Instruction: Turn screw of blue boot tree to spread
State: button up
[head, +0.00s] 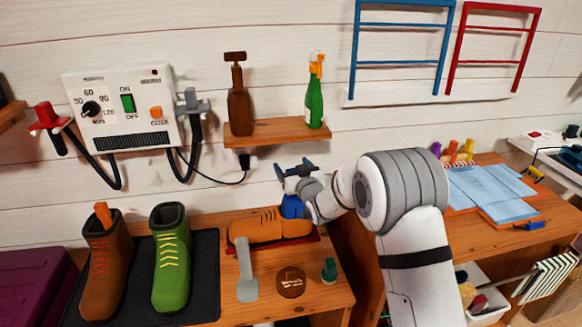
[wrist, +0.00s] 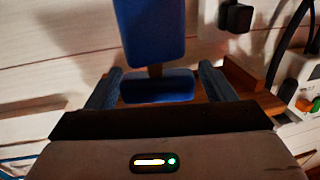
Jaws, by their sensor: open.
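The blue boot tree (head: 292,207) sits at the right end of a tan boot (head: 262,228) that lies on the wooden bench, partly hidden by my wrist. In the wrist view a large blue block (wrist: 150,28) and a smaller blue bar (wrist: 158,87) show, joined by a short thin shaft (wrist: 155,71), perhaps the screw. My gripper (head: 295,171) is open, at the boot's right end. In the wrist view its fingers (wrist: 160,72) stand either side of the smaller blue bar, with gaps; I cannot tell any contact.
A brown boot (head: 108,262) and a green boot (head: 170,260) stand on a dark mat at left. A grey tool (head: 246,270), a round brown tin (head: 291,282) and a small green item (head: 329,270) lie in front of the tan boot. A shelf (head: 275,132) holds bottles above my gripper.

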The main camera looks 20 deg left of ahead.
jog(key=shift+c, duration=0.6)
jog(key=c, duration=0.9)
jog(key=m+t+h+b, duration=0.1)
jog(key=b, duration=0.2)
jog(key=shift+f+b, duration=0.3)
jog(key=shift+f, duration=0.05)
jog(key=shift+r+m+t+h+b, duration=0.1)
jog(key=shift+m+t+h+b, duration=0.45)
jog(key=shift+h+b, duration=0.45)
jog(key=shift+w+d+r+m+t+h+b, duration=0.1)
jog(key=shift+d+r+m+t+h+b, duration=0.1)
jog(key=shift+m+t+h+b, duration=0.4)
jog(key=shift+h, duration=0.3)
jog(key=o, duration=1)
